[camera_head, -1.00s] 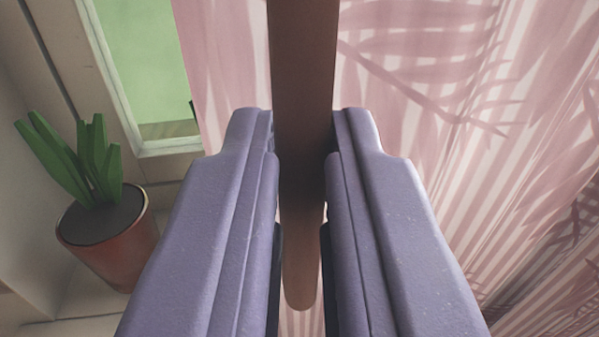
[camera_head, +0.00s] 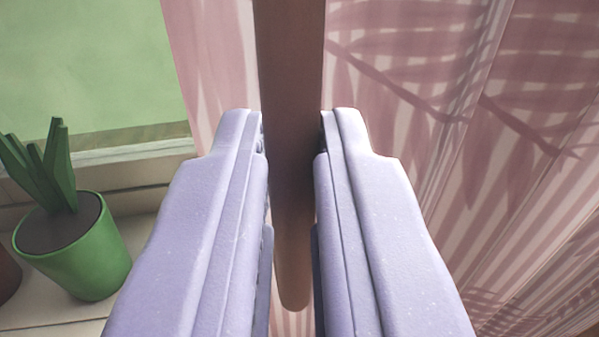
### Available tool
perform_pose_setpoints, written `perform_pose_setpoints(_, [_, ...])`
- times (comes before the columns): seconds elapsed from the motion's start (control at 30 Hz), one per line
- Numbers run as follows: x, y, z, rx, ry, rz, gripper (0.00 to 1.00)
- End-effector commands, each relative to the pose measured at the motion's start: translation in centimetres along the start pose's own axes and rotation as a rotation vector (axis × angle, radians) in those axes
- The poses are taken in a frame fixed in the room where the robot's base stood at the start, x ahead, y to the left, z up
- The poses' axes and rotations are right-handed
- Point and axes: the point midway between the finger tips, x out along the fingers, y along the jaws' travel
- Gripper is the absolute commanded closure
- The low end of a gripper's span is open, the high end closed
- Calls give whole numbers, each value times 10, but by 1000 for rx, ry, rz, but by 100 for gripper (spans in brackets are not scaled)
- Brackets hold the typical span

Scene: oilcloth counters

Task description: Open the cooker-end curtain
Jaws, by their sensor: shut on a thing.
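My gripper (camera_head: 292,118) points away from the camera in the middle of the view. Its two pale violet fingers are shut on a brown upright wand (camera_head: 291,50), one finger on each side. The wand's rounded lower end shows between the fingers. The pink curtain (camera_head: 410,60), with darker leaf shapes and pale stripes, hangs behind the wand and fills the right side. A narrow strip of it shows left of the wand, where its left edge lies. The wand's top and the curtain's top are out of view.
Left of the curtain is a green window pane (camera_head: 90,60) with a pale frame along its bottom. A green pot (camera_head: 75,250) with a green plant (camera_head: 50,170) stands on the pale sill (camera_head: 45,305), left of my gripper. Part of a red-brown pot (camera_head: 6,275) shows at the left edge.

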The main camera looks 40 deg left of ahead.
Motion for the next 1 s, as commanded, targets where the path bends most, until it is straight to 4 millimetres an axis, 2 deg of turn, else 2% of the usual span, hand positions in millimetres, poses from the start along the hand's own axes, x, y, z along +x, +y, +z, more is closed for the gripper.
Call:
perform_pose_setpoints(0.2, [0, 0, 0, 0, 0, 0, 100])
perform_pose_setpoints(0.23, [0, 0, 0, 0, 0, 0, 79])
perform_pose_setpoints(0.3, [0, 0, 0, 0, 0, -1, 63])
perform_pose_setpoints(0.33, [0, 0, 0, 0, 0, -1, 60])
perform_pose_setpoints(0.67, [-5, 0, 0, 0, -2, 0, 60])
perform_pose_setpoints(1.0, [-64, 0, -1, 0, -1, 1, 60])
